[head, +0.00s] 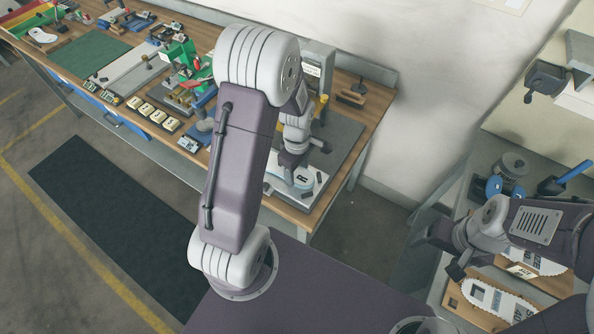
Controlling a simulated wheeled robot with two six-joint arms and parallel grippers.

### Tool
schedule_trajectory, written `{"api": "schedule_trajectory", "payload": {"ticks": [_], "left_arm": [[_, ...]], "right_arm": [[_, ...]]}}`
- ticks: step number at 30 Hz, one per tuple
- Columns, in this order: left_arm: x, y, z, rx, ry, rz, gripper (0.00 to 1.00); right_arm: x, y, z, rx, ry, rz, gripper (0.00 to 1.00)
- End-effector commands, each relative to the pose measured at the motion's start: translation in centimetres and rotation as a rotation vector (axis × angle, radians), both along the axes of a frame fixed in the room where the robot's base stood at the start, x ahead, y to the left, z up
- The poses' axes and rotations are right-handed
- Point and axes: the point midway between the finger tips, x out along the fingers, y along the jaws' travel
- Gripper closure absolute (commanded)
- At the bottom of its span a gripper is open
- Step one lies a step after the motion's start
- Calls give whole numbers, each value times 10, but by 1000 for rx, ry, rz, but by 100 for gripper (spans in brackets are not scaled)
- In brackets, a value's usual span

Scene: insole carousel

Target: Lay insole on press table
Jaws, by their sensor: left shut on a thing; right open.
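My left gripper (293,172) is over the right end of the long wooden bench, pointing down and shut on the insole. The insole (307,181) is pale with a dark letter-like mark; my gripper hides part of it. It is at the front of a grey plate (343,137) on the bench, which looks like the press table. I cannot tell whether the insole touches the surface below. My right gripper (441,254) is open at the right, beside the side bench. My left arm hides part of the long bench.
White toothed, sole-shaped pieces (495,301) lie on wooden boards on the right bench. Blue-handled tools (566,177) are behind them. Clamps and fixtures (180,75) crowd the long bench left of my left arm. A dark mat (110,215) lies on open floor.

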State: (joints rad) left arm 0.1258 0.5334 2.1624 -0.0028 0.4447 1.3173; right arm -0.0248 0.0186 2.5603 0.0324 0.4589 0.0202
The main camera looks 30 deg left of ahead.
Motion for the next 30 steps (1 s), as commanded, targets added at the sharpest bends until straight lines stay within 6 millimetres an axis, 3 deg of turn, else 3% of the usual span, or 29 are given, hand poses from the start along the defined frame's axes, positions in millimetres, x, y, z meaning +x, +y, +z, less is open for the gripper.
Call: {"api": "schedule_trajectory", "payload": {"ticks": [12,13,23,26,30], "left_arm": [[0,0,-9,0,-1,0,80],[0,0,-8,0,-1,0,33],[0,0,-5,1,-2,0,32],[1,0,7,1,-6,0,32],[2,0,44,2,-10,0,32]], "right_arm": [[0,0,-3,0,0,0,20],[0,0,-2,0,0,0,20],[0,0,0,0,0,0,20],[0,0,2,0,0,0,20],[0,0,5,0,0,0,20]]}}
